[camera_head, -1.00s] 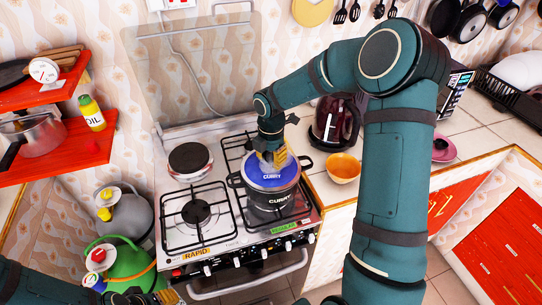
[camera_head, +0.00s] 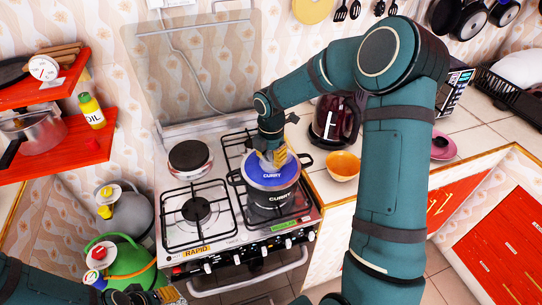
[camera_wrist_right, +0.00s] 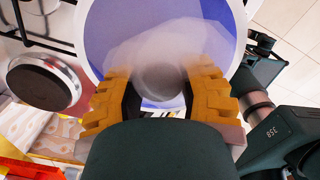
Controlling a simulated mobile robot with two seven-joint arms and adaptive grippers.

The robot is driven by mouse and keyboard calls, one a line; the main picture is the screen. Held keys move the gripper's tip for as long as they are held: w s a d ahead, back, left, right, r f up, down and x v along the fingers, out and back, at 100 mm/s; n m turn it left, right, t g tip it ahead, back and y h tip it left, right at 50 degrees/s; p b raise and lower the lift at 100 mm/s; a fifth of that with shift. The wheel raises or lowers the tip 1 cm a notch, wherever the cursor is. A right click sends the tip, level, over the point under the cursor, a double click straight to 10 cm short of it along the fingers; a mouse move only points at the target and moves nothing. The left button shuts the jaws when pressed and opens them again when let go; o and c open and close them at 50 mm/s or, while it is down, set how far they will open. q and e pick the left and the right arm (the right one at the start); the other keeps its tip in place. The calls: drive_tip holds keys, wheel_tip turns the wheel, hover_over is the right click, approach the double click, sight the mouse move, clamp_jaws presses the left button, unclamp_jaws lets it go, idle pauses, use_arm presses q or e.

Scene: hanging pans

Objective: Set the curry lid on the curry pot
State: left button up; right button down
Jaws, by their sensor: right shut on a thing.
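My left gripper (camera_head: 158,296) is at the bottom left edge, partly cut off.
The stove (camera_head: 245,235) has free burners left of the pot. A coffee maker (camera_head: 333,120) and an orange bowl (camera_head: 343,166) stand close to the right. A red shelf (camera_head: 75,140) with a pot and oil bottle is at the left. A green gas bottle (camera_head: 130,265) is below.

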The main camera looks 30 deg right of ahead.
drive_tip(key=c, duration=0.5)
unclamp_jaws()
wheel_tip(320, 180, up, 12)
